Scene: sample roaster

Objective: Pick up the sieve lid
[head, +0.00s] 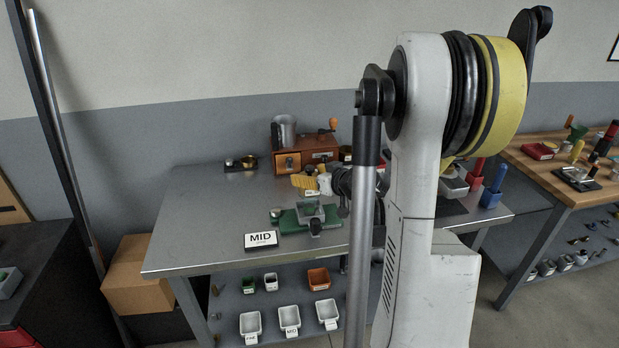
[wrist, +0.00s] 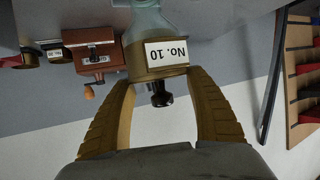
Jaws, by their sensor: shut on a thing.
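The sieve lid (wrist: 158,72) is a brass-coloured round piece with a white "No. 10" label, upside down in the wrist view, and a black knob (wrist: 160,97). My gripper (wrist: 160,75) is shut on it, with a ribbed yellow finger on either side. A pale, greyish-green glassy shape (wrist: 148,22) shows beyond the lid; I cannot tell whether it touches it. In the head view my gripper (head: 308,182) is over the steel table (head: 205,215), in front of the wooden grinder. The lid itself is too small to make out there.
The wooden grinder (head: 310,148) with a metal cup (head: 284,130) stands at the back. White bins (head: 289,318) stand on the shelf below. The table's left part is clear.

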